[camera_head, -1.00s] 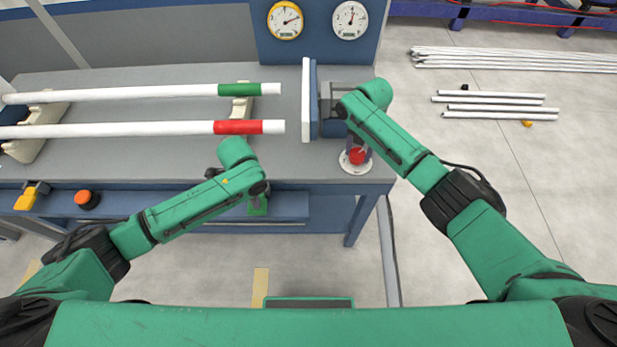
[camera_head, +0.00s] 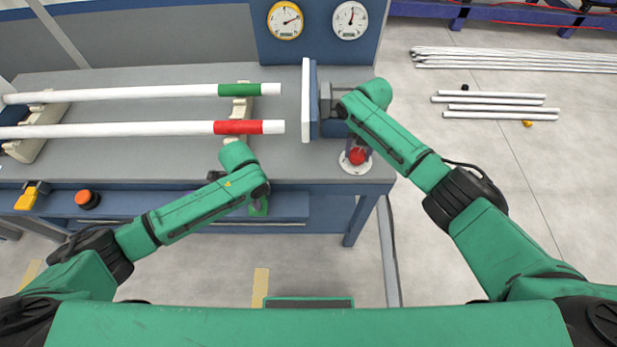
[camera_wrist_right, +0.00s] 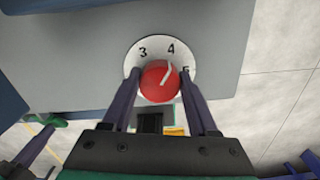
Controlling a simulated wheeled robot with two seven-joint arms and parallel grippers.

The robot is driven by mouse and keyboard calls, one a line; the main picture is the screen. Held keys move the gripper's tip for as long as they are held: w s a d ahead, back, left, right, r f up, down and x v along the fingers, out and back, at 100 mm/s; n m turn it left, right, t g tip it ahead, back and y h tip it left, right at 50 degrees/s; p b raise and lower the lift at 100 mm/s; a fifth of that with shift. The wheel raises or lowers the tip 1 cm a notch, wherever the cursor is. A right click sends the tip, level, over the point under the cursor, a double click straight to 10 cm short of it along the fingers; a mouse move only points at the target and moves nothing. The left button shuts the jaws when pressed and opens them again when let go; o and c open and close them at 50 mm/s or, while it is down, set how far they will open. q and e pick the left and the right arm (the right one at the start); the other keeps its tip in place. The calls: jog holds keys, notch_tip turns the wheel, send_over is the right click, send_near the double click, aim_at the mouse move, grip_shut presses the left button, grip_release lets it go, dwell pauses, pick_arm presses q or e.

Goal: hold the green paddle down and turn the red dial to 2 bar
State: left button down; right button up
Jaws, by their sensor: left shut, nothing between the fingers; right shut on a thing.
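The red dial (camera_head: 356,156) sits on a white round scale at the table's front right corner. In the right wrist view the red dial (camera_wrist_right: 160,84) shows the numbers 3, 4 and 5 around it, and its white mark points close to 4. My right gripper (camera_wrist_right: 159,74) is shut on the dial, one finger on each side. The green paddle (camera_head: 259,209) is at the table's front edge, partly covered by my left arm. My left gripper (camera_head: 260,194) is shut and empty above the paddle, its fingertips mostly hidden; I cannot tell whether it touches.
A yellow-rimmed gauge (camera_head: 285,20) and a white gauge (camera_head: 350,20) are on the blue panel behind. Two white pipes, with a green band (camera_head: 239,90) and a red band (camera_head: 237,127), lie on supports at left. An orange-red button (camera_head: 87,199) is at the front left.

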pick_arm(q)
jog(key=shift+s+f, duration=0.3)
pick_arm(e)
jog(key=shift+w+a+r+n, duration=0.1)
jog(key=shift+a+n, duration=0.05)
jog(key=shift+n, duration=0.7)
jog(key=shift+w+a+r+n, duration=0.1)
jog(key=shift+n, duration=0.75)
pick_arm(q)
jog(key=shift+a, duration=0.1)
pick_arm(e)
jog(key=n, duration=0.3)
jog(key=shift+s, duration=0.1)
pick_arm(q)
jog(key=shift+w+r, duration=0.2)
jog(key=shift+r, duration=1.95)
pick_arm(e)
jog(key=shift+f, duration=0.1)
jog(key=o, duration=1.2)
pick_arm(q)
jog(key=shift+w, duration=0.15)
pick_arm(e)
jog(key=shift+f, duration=0.1)
jog(key=shift+d, duration=0.1)
